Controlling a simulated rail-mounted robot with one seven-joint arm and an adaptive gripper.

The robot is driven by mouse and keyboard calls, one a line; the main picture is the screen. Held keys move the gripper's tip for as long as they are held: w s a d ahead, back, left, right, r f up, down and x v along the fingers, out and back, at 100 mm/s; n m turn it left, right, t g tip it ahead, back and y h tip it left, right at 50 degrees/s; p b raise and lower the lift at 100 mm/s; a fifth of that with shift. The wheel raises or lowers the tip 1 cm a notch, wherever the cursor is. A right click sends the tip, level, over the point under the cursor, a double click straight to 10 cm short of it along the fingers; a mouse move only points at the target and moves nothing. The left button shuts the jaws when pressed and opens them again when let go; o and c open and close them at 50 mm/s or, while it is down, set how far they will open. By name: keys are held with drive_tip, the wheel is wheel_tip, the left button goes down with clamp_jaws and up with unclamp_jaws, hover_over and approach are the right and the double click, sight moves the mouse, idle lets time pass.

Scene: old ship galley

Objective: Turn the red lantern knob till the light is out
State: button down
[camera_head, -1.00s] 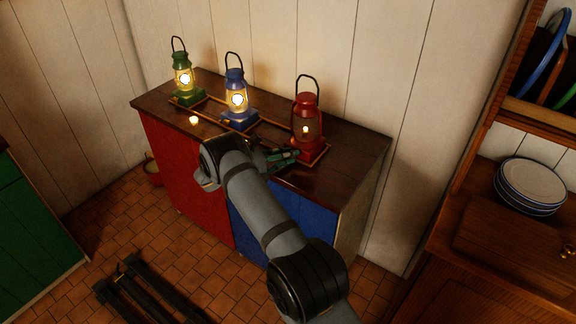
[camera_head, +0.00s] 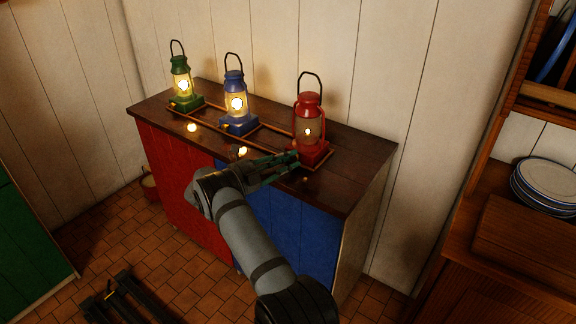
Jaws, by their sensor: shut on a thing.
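The red lantern (camera_head: 309,120) stands upright at the right end of the cabinet top, with its wire handle up. A small flame shows in its glass, dimmer than the lights of the other two lanterns. My gripper (camera_head: 293,159) is at the front left of the red lantern's base, with its fingers closed together there. The knob itself is hidden by the fingers; the grip appears to be on it, though the contact is too small to see clearly.
A lit blue lantern (camera_head: 236,100) and a lit green lantern (camera_head: 182,85) stand to the left on the cabinet top (camera_head: 345,150). A thin rail runs around the lantern bases. A stack of plates (camera_head: 546,184) sits on the sideboard at right.

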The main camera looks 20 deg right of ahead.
drive_tip(key=shift+n, duration=0.4)
drive_tip(key=c, duration=1.5)
unclamp_jaws()
drive_tip(key=shift+c, duration=0.2)
drive_tip(key=shift+c, duration=0.2)
